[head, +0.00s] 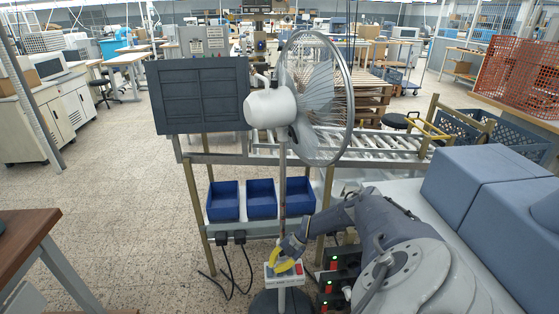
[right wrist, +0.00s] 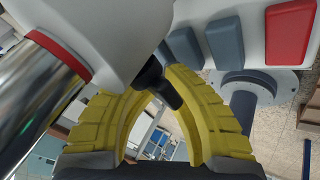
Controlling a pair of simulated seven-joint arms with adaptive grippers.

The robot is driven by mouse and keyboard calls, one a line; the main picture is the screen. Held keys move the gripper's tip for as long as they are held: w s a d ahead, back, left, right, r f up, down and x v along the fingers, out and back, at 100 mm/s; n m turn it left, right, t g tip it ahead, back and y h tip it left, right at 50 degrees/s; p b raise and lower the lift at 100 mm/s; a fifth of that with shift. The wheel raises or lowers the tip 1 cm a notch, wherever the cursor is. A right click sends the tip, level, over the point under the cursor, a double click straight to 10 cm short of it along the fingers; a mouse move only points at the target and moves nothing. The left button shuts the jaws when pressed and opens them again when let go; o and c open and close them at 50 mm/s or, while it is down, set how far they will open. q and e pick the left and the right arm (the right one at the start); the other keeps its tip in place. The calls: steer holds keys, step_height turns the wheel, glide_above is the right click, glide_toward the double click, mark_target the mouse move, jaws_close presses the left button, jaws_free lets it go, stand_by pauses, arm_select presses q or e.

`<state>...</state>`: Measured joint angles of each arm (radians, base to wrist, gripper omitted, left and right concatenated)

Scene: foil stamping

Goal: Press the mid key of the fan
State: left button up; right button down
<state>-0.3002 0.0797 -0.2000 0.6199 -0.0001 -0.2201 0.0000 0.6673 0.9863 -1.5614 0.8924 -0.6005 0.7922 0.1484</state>
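The fan (head: 270,108) stands in the middle of the head view, with a white motor housing, a round wire cage and a thin pole. Its white control box (head: 285,280) sits low on the pole, with a red key (head: 298,268) at its right end. In the right wrist view, the red key (right wrist: 290,32) and grey keys (right wrist: 225,43) show large at the top right. My right gripper (head: 283,264) is at the left part of the box. The left gripper is out of view.
Blue bins (head: 261,199) on a rack stand behind the pole. A dark panel (head: 199,94) stands left of the fan. Blue-grey blocks (head: 480,190) are on the right, and a brown table (head: 20,240) on the left.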

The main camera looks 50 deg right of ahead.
steer(key=shift+f, duration=0.7)
stand_by(0.8)
steer(key=shift+r, duration=0.1)
stand_by(0.3)
steer(key=shift+r, duration=0.8)
steer(key=shift+r, duration=2.45)
